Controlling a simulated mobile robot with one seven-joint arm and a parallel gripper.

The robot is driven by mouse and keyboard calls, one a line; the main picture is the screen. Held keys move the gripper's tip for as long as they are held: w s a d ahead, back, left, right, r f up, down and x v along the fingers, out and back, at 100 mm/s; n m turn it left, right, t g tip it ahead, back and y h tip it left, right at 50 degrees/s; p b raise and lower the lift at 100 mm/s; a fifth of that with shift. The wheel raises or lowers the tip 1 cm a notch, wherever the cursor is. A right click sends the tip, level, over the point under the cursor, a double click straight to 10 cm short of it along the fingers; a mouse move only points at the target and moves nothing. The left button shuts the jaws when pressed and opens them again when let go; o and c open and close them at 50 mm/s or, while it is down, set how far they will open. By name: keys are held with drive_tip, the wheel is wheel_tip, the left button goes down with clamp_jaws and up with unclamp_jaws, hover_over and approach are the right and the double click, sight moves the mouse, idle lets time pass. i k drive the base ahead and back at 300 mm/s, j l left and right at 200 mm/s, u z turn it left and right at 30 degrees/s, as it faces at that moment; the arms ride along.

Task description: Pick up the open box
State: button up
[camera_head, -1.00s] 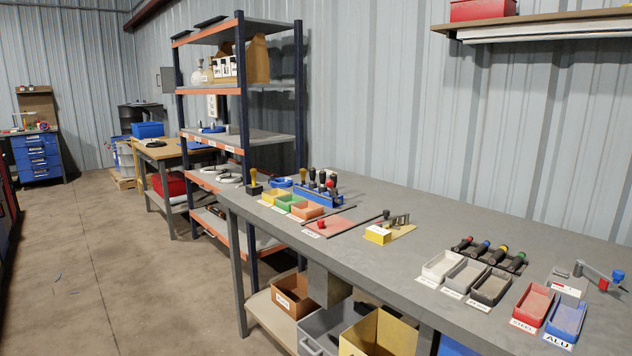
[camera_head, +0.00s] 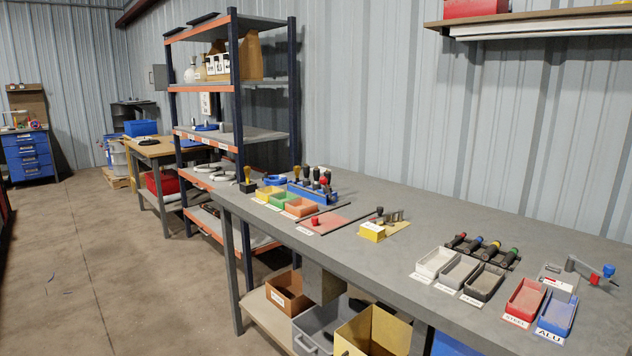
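Several open-topped boxes show, and I cannot tell which one the task means. On the low shelf under the workbench stand a brown open box (camera_head: 278,298) with a white label, a grey crate (camera_head: 308,342) with a handle, and a tan open box (camera_head: 396,333) at the picture's bottom edge. The tan box is partly cut off; something dark shows at its left side. My gripper is not in view.
The grey workbench (camera_head: 450,222) carries small coloured bins, a blue tool holder (camera_head: 318,195) and a red bin (camera_head: 524,299) near its front edge. A tall shelf rack (camera_head: 236,90) stands at its far end. Open concrete floor (camera_head: 100,260) lies left.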

sight(284, 290)
drive_tip(key=i, duration=0.6)
drive_tip(key=z, duration=0.35)
drive_tip(key=i+j+z, duration=0.1)
drive_tip(key=j+z, duration=0.6)
drive_tip(key=z, duration=0.25)
drive_tip(key=j+z, duration=0.4)
drive_tip(key=j, duration=0.65)
